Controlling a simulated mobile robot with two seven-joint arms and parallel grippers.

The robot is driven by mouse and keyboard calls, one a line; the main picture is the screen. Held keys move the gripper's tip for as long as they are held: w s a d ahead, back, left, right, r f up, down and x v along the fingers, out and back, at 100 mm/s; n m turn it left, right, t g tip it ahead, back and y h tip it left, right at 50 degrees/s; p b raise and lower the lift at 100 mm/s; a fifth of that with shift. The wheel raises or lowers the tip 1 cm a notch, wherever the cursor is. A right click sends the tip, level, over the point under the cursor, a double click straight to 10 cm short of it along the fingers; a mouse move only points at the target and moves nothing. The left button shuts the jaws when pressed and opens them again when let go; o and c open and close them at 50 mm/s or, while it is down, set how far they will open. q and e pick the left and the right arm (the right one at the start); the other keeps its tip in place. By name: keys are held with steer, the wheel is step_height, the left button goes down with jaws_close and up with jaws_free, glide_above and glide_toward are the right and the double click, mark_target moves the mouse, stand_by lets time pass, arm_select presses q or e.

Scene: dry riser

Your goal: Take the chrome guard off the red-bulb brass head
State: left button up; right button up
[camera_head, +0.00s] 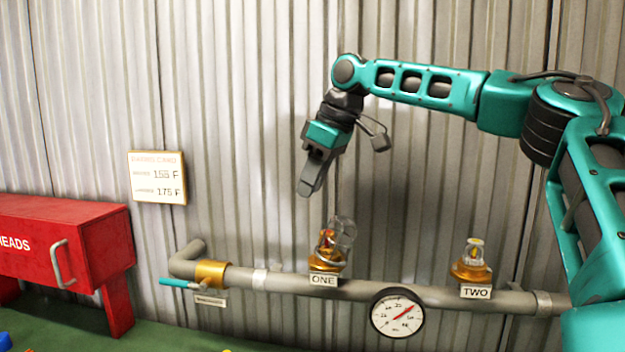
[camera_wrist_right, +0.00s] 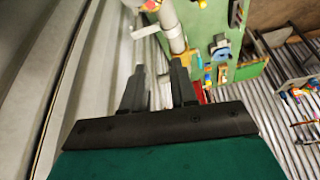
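The brass head at ONE (camera_head: 325,263) stands on the grey pipe, with a small red-orange bulb (camera_head: 327,238) in its frame. The chrome guard (camera_head: 346,232) shows as a pale, see-through cage at the head's top, offset to its right; I cannot tell how it is seated. My right gripper (camera_head: 306,191) is above and slightly left of this head, pointing down and apart from it. In the right wrist view its two fingers (camera_wrist_right: 157,68) are spread with nothing between them. My left gripper is not in view.
A second brass head (camera_head: 471,268) with a yellow bulb stands at TWO. A pressure gauge (camera_head: 397,313) hangs on the pipe (camera_head: 350,291). A teal-handled valve (camera_head: 212,274), a red cabinet (camera_head: 70,240) and a card (camera_head: 158,177) are left. Corrugated wall (camera_head: 240,100) stands close behind.

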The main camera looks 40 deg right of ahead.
steer(key=v, duration=1.3)
steer(key=shift+f, duration=0.1)
